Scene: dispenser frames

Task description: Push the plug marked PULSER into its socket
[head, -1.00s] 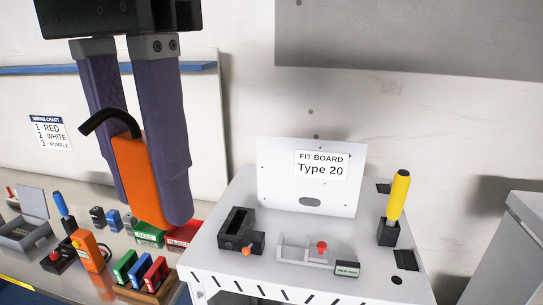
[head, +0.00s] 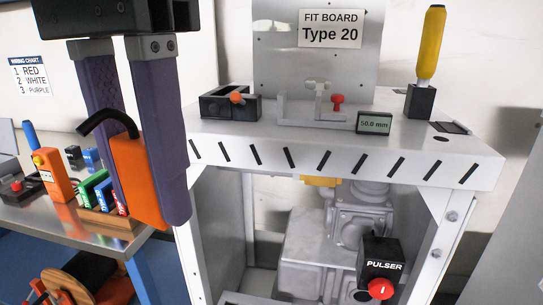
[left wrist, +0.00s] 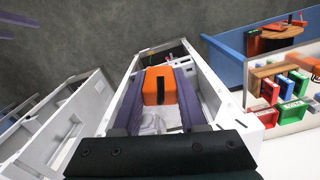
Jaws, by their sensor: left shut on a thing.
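My left gripper (head: 150,207) is shut on an orange block-shaped plug (head: 133,165) with a short bent black cable at its top. I can read no marking on it. The plug hangs upright between the purple fingers, and also shows in the left wrist view (left wrist: 157,85). A black box marked PULSER (head: 381,250), with a red round part (head: 380,288) on its front, sits low under the white bench at the right. The plug is apart from it, up and to the left. I cannot make out a socket opening. My right gripper is not in view.
The white bench top (head: 225,135) carries a black holder, a small gauge (head: 374,123) and a yellow-handled tool (head: 431,45). Its legs (head: 436,235) and grey machinery (head: 325,245) bound the space below. A steel table (head: 30,215) with coloured parts stands at the left.

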